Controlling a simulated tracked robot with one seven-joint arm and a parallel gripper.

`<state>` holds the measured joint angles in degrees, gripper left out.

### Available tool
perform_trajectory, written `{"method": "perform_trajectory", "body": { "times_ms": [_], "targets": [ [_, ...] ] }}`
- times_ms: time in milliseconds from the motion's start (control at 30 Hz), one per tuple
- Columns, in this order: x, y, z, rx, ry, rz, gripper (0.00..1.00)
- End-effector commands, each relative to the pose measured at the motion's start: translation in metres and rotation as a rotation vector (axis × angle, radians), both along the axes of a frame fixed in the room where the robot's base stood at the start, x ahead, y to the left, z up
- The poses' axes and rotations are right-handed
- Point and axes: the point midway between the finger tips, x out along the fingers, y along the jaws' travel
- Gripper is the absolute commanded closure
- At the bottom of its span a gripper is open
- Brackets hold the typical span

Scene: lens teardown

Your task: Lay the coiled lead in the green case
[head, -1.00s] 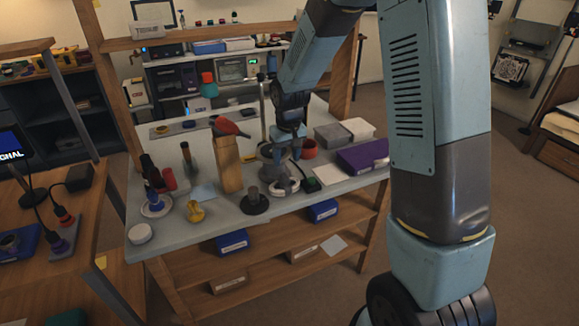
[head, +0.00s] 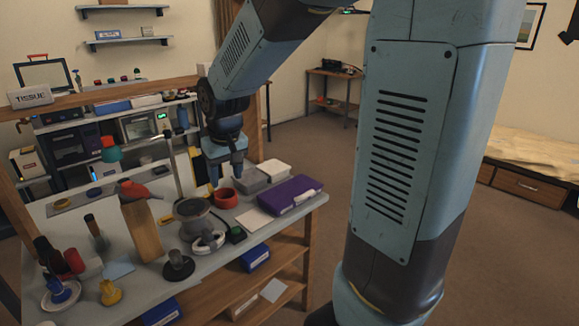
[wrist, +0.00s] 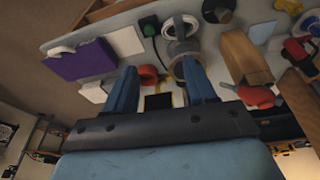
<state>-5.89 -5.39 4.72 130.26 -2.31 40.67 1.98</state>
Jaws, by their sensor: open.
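A white ring (head: 208,242), which may be the coiled lead, lies on the bench beside a grey pot; it also shows in the wrist view (wrist: 183,25). I cannot make out a green case for sure. A small dark green block (head: 236,234) sits right of the ring, and in the wrist view the block (wrist: 148,26) has a black cord by it. My gripper (head: 226,178) is open and empty, fingers down, above the bench near the red ring-shaped cup. Its two blue fingers (wrist: 160,72) stand apart in the wrist view.
The red cup (head: 226,198), grey pot (head: 192,216), wooden block (head: 143,230) and black-based post (head: 178,265) crowd the bench. A purple box (head: 290,195) and a white pad (head: 255,219) lie to the right.

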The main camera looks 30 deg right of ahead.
Motion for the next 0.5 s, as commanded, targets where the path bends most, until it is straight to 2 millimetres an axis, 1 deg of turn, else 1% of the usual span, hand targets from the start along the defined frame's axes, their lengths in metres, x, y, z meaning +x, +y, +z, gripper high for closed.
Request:
{"method": "perform_trajectory", "body": {
  "times_ms": [33, 200, 300, 500],
  "targets": [
    [-0.012, -0.006, 0.012, 0.002, -0.02, -0.012, 0.45],
    [-0.05, -0.023, 0.043, 0.008, -0.069, -0.049, 0.45],
    [-0.074, -0.031, 0.057, 0.013, -0.099, -0.071, 0.45],
    [-0.123, -0.046, 0.079, 0.026, -0.154, -0.112, 0.45]
  ]
}}
